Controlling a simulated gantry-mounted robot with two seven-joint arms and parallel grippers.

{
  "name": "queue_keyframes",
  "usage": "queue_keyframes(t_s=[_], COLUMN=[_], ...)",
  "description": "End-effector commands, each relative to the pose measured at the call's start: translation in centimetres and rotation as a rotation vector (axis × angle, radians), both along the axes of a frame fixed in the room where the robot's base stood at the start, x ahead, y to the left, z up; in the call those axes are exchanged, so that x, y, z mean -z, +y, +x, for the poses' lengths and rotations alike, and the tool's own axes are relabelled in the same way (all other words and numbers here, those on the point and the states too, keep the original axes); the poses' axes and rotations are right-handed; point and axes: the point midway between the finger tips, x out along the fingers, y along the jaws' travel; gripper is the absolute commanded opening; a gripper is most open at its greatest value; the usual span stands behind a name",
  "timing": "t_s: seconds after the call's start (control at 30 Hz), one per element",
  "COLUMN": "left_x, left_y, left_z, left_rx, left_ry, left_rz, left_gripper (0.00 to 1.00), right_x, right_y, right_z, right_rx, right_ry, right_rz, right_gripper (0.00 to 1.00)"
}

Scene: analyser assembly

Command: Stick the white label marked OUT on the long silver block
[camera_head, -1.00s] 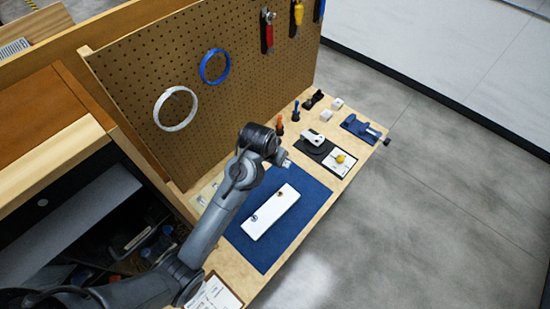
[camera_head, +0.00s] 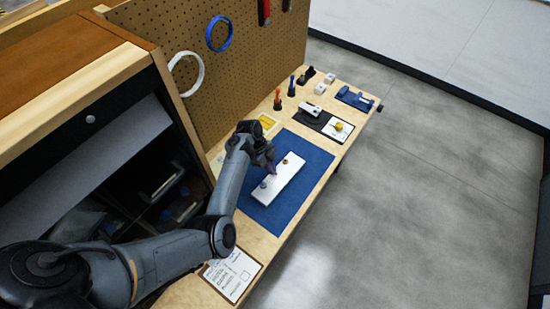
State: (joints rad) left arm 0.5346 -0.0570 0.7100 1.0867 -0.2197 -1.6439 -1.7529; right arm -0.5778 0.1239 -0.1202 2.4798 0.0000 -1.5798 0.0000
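The long silver block (camera_head: 284,182) looks white here and lies at a slant on a blue mat (camera_head: 308,150). Two small round fittings show on it, one near each end. My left gripper (camera_head: 272,172) is over the block's upper left side, close to one fitting. It is small and dark, so I cannot tell whether its fingers are open or hold anything, or whether it touches the block. I cannot make out the white label marked OUT. My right gripper is out of view.
Behind the mat are a yellow-lined tray (camera_head: 267,123), an orange-handled tool (camera_head: 277,100), a white card with a yellow knob (camera_head: 338,129) and a blue vise (camera_head: 355,98). A printed sheet (camera_head: 232,274) lies at the near end. A pegboard (camera_head: 235,70) bounds the bench.

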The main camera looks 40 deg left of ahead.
Motion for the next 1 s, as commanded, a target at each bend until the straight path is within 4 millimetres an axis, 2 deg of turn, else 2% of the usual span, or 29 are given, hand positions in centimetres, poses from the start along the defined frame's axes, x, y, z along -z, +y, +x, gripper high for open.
queue_keyframes(t_s=[0.1,0.3,1.0], left_x=[1.4,2.4,6.0], left_y=[-0.2,-0.3,-0.4], left_z=[-0.4,-0.7,-0.7], left_rx=[0.105,0.177,0.180], left_ry=[0.001,-0.001,-0.001], left_rz=[0.001,0.002,0.002], left_gripper=[0.00,0.00,0.00], right_x=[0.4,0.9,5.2], right_y=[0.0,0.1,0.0], right_z=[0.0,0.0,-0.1], right_rx=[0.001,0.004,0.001], right_ry=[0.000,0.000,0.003], right_rz=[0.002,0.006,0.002], right_gripper=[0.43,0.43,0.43])
